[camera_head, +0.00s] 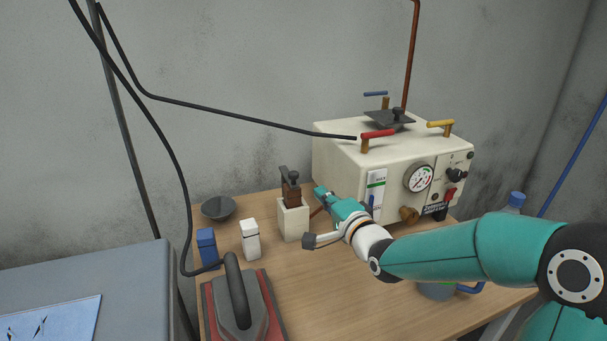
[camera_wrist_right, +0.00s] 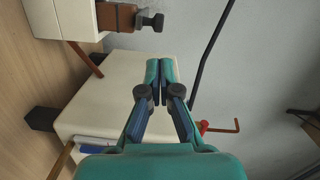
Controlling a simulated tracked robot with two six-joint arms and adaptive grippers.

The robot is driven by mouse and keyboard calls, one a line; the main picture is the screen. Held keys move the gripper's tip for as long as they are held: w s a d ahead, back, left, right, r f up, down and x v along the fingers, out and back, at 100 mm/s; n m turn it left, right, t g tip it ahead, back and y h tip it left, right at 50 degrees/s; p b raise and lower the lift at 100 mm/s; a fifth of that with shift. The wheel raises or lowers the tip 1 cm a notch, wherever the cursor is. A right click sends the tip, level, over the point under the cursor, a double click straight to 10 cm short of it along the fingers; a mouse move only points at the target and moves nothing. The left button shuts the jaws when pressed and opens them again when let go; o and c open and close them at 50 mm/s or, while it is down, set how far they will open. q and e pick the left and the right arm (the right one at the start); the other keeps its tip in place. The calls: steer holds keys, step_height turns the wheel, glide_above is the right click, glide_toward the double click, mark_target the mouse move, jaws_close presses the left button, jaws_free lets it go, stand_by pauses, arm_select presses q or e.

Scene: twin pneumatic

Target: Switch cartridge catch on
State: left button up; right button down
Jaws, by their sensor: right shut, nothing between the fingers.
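A brown cartridge (camera_head: 291,194) with a dark catch (camera_head: 289,174) on its top stands in a cream block (camera_head: 293,222) on the table, left of the cream machine. In the right wrist view the cartridge (camera_wrist_right: 118,17) and its dark catch (camera_wrist_right: 152,22) show sideways at the upper left. My right gripper (camera_head: 319,193) is shut and empty, just right of the cartridge and in front of the machine's left side. In the right wrist view its closed fingertips (camera_wrist_right: 159,70) are apart from the catch. My left gripper is not in view.
The cream machine (camera_head: 338,158) has a red lever (camera_head: 378,134), a yellow lever (camera_head: 440,123) and a gauge (camera_head: 420,178). A white bottle (camera_head: 250,240), a blue container (camera_head: 207,247), a dark bowl (camera_head: 218,207) and a red-and-grey iron-like tool (camera_head: 240,310) stand at left.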

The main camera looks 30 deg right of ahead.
steer(key=w+d+p, duration=0.2)
steer(key=w, duration=0.7)
steer(key=shift+f, duration=0.2)
steer(key=shift+d, duration=0.1)
stand_by(0.4)
